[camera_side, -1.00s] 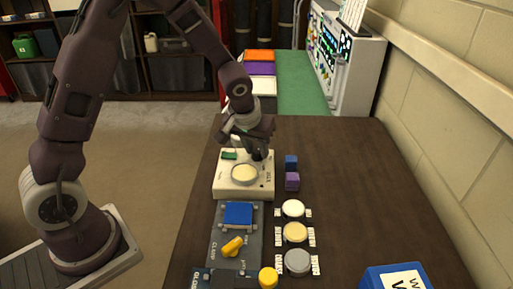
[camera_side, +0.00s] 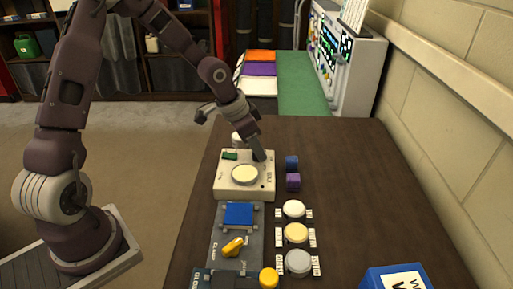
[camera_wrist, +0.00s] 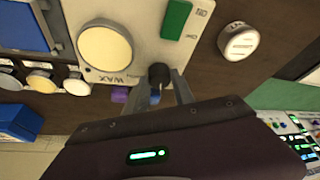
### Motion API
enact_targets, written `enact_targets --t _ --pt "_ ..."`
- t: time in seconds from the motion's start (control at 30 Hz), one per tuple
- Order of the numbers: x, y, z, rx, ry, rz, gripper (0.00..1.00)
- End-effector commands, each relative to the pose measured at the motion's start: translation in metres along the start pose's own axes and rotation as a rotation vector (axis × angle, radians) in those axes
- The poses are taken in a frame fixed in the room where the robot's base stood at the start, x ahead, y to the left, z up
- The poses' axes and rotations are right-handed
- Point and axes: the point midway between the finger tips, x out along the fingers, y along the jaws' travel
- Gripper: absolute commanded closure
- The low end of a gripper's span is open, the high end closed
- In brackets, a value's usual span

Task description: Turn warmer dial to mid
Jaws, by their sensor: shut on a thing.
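The wax warmer (camera_side: 226,187) is a white box with a round cream disc (camera_side: 244,174) and a green rocker switch (camera_side: 229,155) on top. It also shows in the wrist view (camera_wrist: 143,45), with the word WAX beside the disc. A small black dial (camera_wrist: 158,72) stands near the box's edge. My gripper (camera_side: 259,156) reaches down at a tilt to the far right corner of the box. In the wrist view its two fingers (camera_wrist: 164,84) are shut on the black dial, one on each side. The dial's pointer and any mid mark cannot be made out.
Blue (camera_side: 291,162) and purple (camera_side: 292,182) cubes stand close to the right of the warmer. A white round-capped item (camera_side: 237,138) stands behind it. In front are a clamp plate with a yellow knob (camera_side: 233,247) and several round tins.

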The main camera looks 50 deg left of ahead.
Motion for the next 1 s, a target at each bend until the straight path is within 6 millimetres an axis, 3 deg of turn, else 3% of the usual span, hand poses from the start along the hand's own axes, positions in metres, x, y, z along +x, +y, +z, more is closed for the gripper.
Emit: enact_targets --t 0.43,1.0 --pt "0.0003 -0.0021 0.0 0.236 -0.001 0.098 1.0" --pt "0.0007 -0.002 0.0007 0.292 -0.003 0.121 1.0"
